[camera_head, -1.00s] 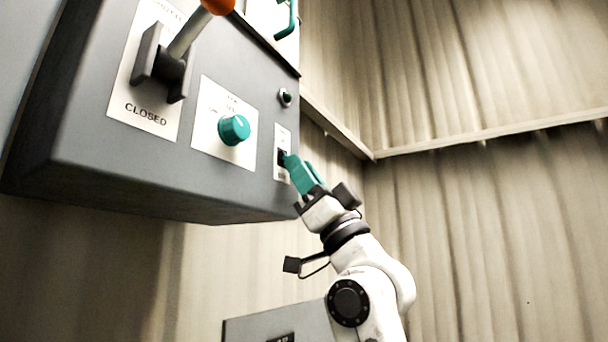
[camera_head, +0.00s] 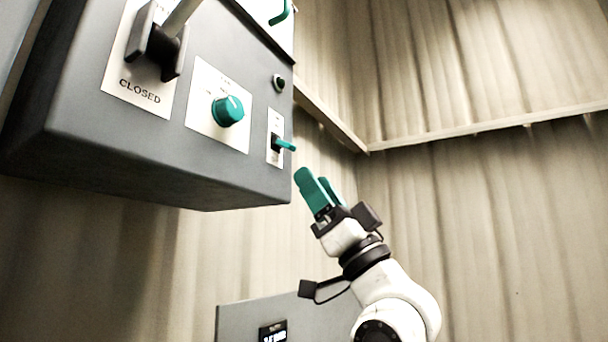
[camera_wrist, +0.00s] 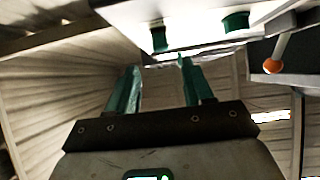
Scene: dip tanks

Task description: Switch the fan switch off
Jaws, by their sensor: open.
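The fan switch is taken to be the small teal toggle (camera_head: 286,146) on a white plate near the right edge of the grey control box. Its lever sticks out to the right and slightly down in the head view; the plate's lettering is too small to read. A teal stub (camera_wrist: 159,40) in the wrist view appears to be the same toggle. My gripper (camera_head: 313,178) is below and right of the toggle, apart from it. Its teal fingers are open and empty; they also show in the wrist view (camera_wrist: 159,66).
The grey control box (camera_head: 120,165) also carries a round teal knob (camera_head: 228,111), a small round dark button (camera_head: 279,83) and a big lever (camera_head: 160,48) at a CLOSED label. The lever's orange ball (camera_wrist: 274,66) shows in the wrist view. Corrugated walls stand behind; free room lies to the right.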

